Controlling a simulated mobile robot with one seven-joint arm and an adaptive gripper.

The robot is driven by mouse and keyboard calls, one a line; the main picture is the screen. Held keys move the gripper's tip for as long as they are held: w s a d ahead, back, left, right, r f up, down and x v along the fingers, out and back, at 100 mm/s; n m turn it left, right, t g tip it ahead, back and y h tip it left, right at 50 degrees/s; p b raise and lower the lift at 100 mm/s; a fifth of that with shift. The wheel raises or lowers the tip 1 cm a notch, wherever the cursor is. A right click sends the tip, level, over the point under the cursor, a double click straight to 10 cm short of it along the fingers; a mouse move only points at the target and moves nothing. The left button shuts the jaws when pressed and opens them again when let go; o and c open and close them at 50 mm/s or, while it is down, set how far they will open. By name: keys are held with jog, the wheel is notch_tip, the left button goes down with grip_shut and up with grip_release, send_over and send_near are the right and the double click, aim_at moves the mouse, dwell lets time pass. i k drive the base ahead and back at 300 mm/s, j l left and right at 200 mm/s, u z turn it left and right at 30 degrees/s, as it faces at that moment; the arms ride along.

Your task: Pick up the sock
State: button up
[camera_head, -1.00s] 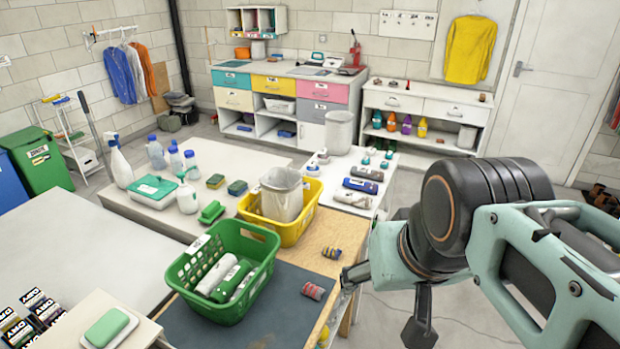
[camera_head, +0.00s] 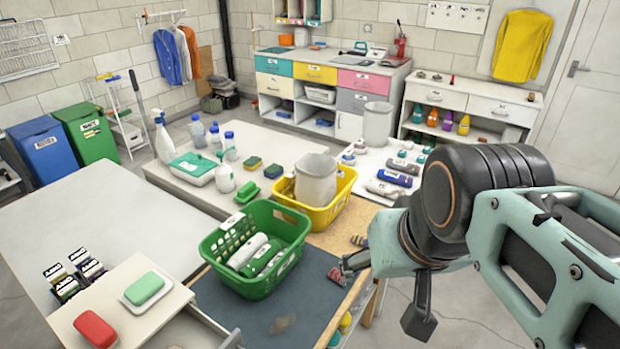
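Two small striped rolls that look like rolled socks lie on the work table. One sock roll (camera_head: 335,276) is red and grey, at the right edge of the dark mat. The other roll (camera_head: 358,240) is yellow and dark, on the wooden part behind it, partly hidden by my arm. My gripper (camera_head: 384,295) is at the right, its two dark fingers spread apart with nothing seen between them. Its left finger overlaps the red roll's edge in the picture; I cannot tell whether they touch.
A green basket (camera_head: 213,247) with rolled cloths and a yellow basket (camera_head: 345,196) stand on the table. A blurred brown patch (camera_head: 283,323) shows on the dark mat (camera_head: 240,312). Bottles and sponges stand behind. Red and green soap-like blocks lie at the front left.

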aim_at(362, 242)
jog(key=k+l+u, duration=0.1)
jog(key=l+u, duration=0.2)
jog(key=l, duration=0.15)
jog(key=u, duration=1.1)
jog(key=z, duration=1.4)
jog(key=i+l, duration=0.55)
jog(key=i, duration=0.15)
